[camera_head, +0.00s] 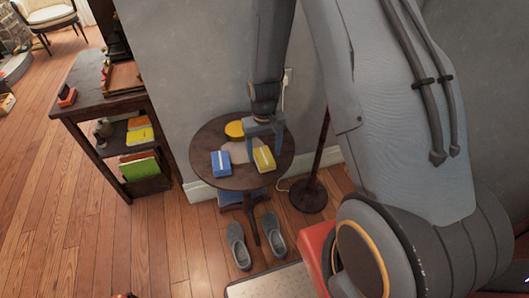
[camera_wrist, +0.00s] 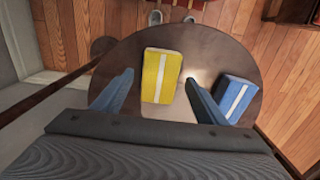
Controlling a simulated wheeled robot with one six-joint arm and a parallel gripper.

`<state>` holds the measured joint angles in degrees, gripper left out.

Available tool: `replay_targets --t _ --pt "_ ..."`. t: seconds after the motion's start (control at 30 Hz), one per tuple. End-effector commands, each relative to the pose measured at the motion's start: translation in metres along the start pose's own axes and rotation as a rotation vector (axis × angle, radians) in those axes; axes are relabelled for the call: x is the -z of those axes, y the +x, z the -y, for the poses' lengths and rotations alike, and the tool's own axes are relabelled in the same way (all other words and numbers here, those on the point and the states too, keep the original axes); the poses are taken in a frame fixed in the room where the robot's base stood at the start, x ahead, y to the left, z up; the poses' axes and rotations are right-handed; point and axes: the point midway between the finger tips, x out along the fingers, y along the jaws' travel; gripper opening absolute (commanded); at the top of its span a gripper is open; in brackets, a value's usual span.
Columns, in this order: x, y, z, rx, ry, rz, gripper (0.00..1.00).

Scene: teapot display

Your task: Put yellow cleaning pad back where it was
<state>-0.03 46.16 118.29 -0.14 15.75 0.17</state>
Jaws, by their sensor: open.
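The yellow cleaning pad (camera_head: 264,159), with a pale stripe, lies on the round dark table (camera_head: 205,144), right of the table's middle in the head view. In the wrist view the yellow pad (camera_wrist: 153,78) lies between and ahead of the two blue fingers. My gripper (camera_wrist: 158,95) is open and holds nothing. In the head view my gripper (camera_head: 264,132) hangs over the table, just behind the yellow pad. I cannot tell its exact height above the table.
A blue pad (camera_head: 221,163) with a pale stripe lies left on the table; it also shows in the wrist view (camera_wrist: 236,97). A yellow round item (camera_head: 235,129) lies at the table's back. A dark shelf (camera_head: 105,95) stands left. Grey shoes (camera_head: 237,246) lie on the floor below.

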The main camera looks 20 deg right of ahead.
Motion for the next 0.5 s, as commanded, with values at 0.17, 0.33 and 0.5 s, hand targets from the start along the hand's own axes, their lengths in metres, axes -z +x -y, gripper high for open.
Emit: replay_targets --t 0.17,0.33,0.5 --pt "0.002 -0.032 0.000 0.000 0.000 -0.005 0.66" --pt "0.002 -0.063 0.000 0.000 0.000 -0.005 0.66" --pt "0.001 -0.089 0.000 0.001 0.000 -0.004 0.66"
